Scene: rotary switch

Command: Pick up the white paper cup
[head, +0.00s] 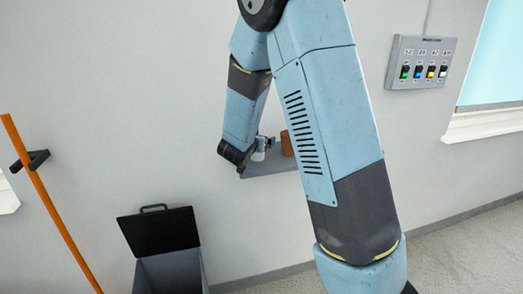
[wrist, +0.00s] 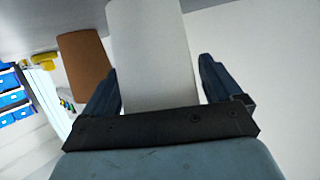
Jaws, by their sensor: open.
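The white paper cup (wrist: 152,45) fills the top middle of the wrist view, between the two dark fingers of my gripper (wrist: 159,66). The fingers stand apart on either side of the cup, with the left finger close to it and a narrow gap at the right. I cannot tell whether either finger touches it. In the head view the cup (head: 259,156) shows small and pale at the left end of a grey wall shelf (head: 268,169), with my gripper (head: 247,158) at it. My own arm hides much of the shelf in that view.
A brown cup (head: 287,143) stands right of the white one on the shelf; in the wrist view it is close outside the left finger (wrist: 85,66). A grey bin (head: 172,273) with a raised black lid (head: 160,230) is below. A switch panel (head: 420,62) hangs at the upper right.

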